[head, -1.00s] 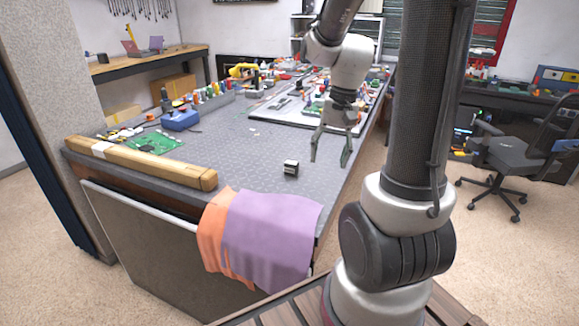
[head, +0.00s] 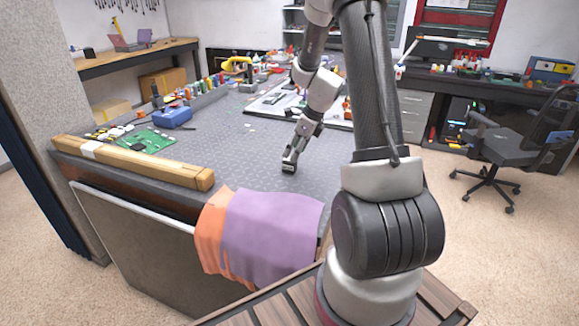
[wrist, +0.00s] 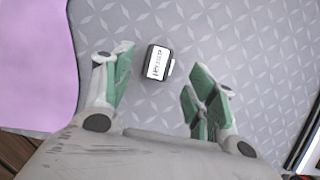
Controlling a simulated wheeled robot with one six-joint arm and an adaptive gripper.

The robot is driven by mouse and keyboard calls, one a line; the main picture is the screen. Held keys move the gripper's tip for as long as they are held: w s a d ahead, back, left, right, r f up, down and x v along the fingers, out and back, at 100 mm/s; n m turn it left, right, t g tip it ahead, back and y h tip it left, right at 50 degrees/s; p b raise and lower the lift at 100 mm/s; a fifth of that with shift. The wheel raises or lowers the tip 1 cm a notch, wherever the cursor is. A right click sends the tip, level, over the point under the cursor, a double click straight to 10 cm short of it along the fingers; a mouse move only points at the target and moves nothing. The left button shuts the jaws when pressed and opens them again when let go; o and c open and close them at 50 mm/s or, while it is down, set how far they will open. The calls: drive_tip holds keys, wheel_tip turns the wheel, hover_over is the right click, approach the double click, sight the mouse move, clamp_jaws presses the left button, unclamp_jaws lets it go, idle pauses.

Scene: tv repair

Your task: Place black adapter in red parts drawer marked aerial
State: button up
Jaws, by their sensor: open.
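The black adapter (wrist: 158,62) has a white label on top and lies on the grey patterned bench top. In the wrist view it sits just ahead of and between the open fingers of my gripper (wrist: 158,85), nearer the left finger and apart from both. In the head view my gripper (head: 290,160) points down over the adapter (head: 288,169), which is partly covered by it. The gripper holds nothing. I cannot make out a red parts drawer marked aerial in these frames.
A purple and orange cloth (head: 268,228) hangs over the bench's front edge. A long wooden piece (head: 135,163) lies along the left edge. The bench around the adapter is clear.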

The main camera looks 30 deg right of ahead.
sight(290, 165)
drive_tip(key=x, duration=0.5)
drive_tip(key=shift+a+f, duration=0.1)
drive_tip(key=shift+f, duration=0.1)
drive_tip(key=c, duration=1.2)
drive_tip(key=shift+r, duration=0.1)
